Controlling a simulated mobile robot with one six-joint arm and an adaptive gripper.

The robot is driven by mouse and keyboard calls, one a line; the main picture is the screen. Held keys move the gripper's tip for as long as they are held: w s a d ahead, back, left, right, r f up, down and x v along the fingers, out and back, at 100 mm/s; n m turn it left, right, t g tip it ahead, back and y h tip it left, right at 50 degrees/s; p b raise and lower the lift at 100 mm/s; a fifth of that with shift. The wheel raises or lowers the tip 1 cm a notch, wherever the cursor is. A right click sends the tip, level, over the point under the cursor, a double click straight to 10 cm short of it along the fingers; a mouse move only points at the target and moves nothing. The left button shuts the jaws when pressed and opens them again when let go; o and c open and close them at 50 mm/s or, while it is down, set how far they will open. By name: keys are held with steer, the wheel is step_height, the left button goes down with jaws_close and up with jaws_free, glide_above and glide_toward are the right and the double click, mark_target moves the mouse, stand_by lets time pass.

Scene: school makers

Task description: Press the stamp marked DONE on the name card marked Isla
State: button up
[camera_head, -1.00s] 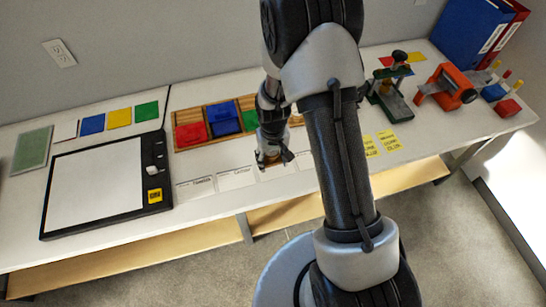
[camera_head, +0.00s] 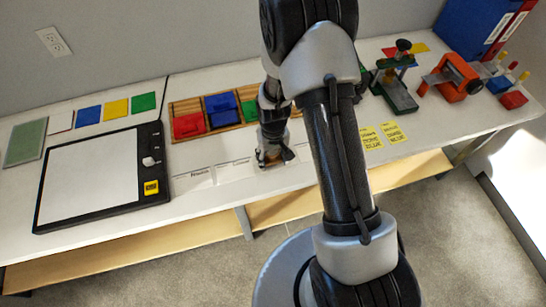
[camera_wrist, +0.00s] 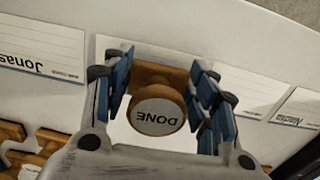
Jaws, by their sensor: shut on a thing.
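My gripper (camera_head: 274,157) is shut on the DONE stamp (camera_wrist: 158,112), low over the row of name cards at the table's front. The stamp has a round wooden knob with a white label reading DONE, above a brown wooden base. The fingers lie on both sides of it. In the wrist view, a pale card edge (camera_wrist: 112,45) shows behind the stamp; its name is hidden. I cannot tell whether the stamp touches it. No readable card shows Isla. A Jonas card (camera_wrist: 42,48) lies left, and a Nadia card (camera_wrist: 299,107) lies right.
A wooden tray (camera_head: 183,108) with red, blue and green blocks stands behind my gripper. A black-framed white board (camera_head: 95,178) lies left. Yellow notes (camera_head: 372,139) and a green-and-black press (camera_head: 396,88) are right of my arm. More cards (camera_head: 193,179) lie left of the gripper.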

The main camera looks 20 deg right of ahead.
mark_target(273, 152)
steer(key=shift+f+b, duration=0.55)
steer(key=shift+f, duration=0.15)
stand_by(0.9)
steer(key=shift+r, duration=0.1)
steer(key=shift+r+p, duration=1.75)
steer(key=shift+r, duration=0.7)
